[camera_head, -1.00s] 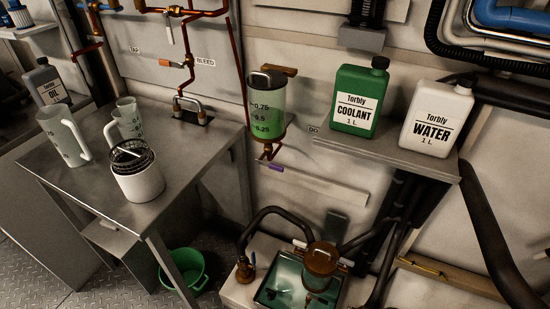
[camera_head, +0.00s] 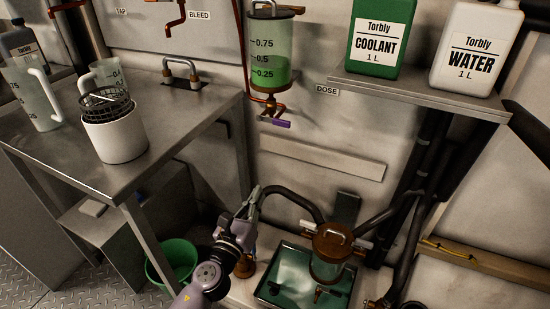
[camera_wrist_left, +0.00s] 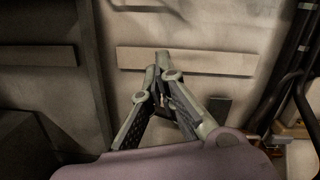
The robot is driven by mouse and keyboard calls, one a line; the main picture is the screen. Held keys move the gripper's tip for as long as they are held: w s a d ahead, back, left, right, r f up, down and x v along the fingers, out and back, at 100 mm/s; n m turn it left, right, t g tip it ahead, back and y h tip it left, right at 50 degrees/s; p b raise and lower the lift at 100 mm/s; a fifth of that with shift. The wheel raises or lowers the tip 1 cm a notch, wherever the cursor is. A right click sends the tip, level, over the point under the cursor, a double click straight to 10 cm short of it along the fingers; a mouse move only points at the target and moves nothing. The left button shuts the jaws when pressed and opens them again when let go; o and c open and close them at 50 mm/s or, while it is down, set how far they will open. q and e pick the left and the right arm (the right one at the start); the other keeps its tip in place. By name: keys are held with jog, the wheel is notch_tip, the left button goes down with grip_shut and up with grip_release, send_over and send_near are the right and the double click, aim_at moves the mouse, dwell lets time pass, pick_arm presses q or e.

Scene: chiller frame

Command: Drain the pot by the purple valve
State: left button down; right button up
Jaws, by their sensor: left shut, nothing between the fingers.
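The clear pot (camera_head: 273,42) hangs on the wall with marks 0.75, 0.5 and 0.25. Green liquid (camera_head: 270,76) fills its lower part, up to about the 0.5 mark. The purple valve handle (camera_head: 275,123) sits under the pot and lies about level across the picture. My left gripper (camera_head: 254,192) is below the handle and apart from it, in front of the wall. In the left wrist view its fingertips (camera_wrist_left: 162,62) meet, with nothing between them, before a pale wall strip. Neither pot nor valve shows there. My right gripper is out of view.
A green bucket (camera_head: 173,263) stands on the floor, left of my left arm. A tank with a brown-lidded vessel (camera_head: 330,256) and black hoses is to the right. The shelf (camera_head: 420,92) with coolant and water bottles juts out at upper right. The steel table (camera_head: 165,135) is left.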

aim_at(273, 121)
pick_arm(q)
jog(key=w+d+r+m+h+p, duration=0.1)
jog(key=w+d+r+m, duration=0.1)
jog(key=w+r, duration=0.2)
jog(key=w+d+r+m+t+h+p, duration=0.1)
jog(key=w+d+r, duration=0.2)
jog(key=r, duration=0.4)
jog(key=shift+w+d+r+m+p, duration=0.15)
jog(key=shift+w+r+m+p, duration=0.15)
jog(key=shift+w+m+p, duration=0.15)
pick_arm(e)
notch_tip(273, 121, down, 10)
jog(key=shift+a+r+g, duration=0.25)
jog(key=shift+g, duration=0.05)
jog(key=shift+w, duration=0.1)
pick_arm(q)
jog(key=shift+w+n, duration=0.1)
jog(key=shift+n, duration=0.25)
jog(key=shift+d+r+n+y, duration=0.15)
jog(key=shift+r+n+y, duration=0.1)
jog(key=shift+n+y, duration=0.15)
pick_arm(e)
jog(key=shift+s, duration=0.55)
